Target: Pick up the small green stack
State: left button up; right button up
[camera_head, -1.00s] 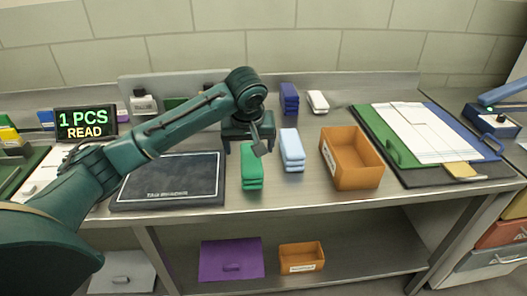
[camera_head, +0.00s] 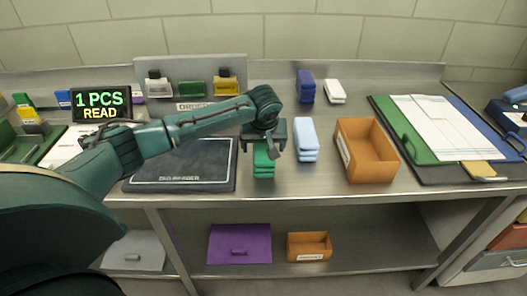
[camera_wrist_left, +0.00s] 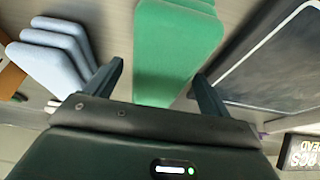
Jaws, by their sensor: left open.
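The small green stack (camera_head: 263,164) stands on the steel table, beside the dark pad. My left gripper (camera_head: 264,148) is right above and behind it and hides its upper part in the head view. In the left wrist view the green stack (camera_wrist_left: 172,50) reaches between the two open fingers of the left gripper (camera_wrist_left: 158,85), with a finger to each side. I cannot tell whether either finger touches it. My right gripper is not in view.
A light blue stack (camera_head: 306,140) stands close to the right of the green one. An orange bin (camera_head: 386,178) is further right. The dark pad (camera_head: 180,170) lies to the left. Dark blue (camera_head: 306,87) and white (camera_head: 335,92) stacks stand behind.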

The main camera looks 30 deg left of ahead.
pick_arm(q)
jog(key=shift+x, duration=1.2)
jog(key=shift+r, duration=0.1)
jog(key=c, duration=1.2)
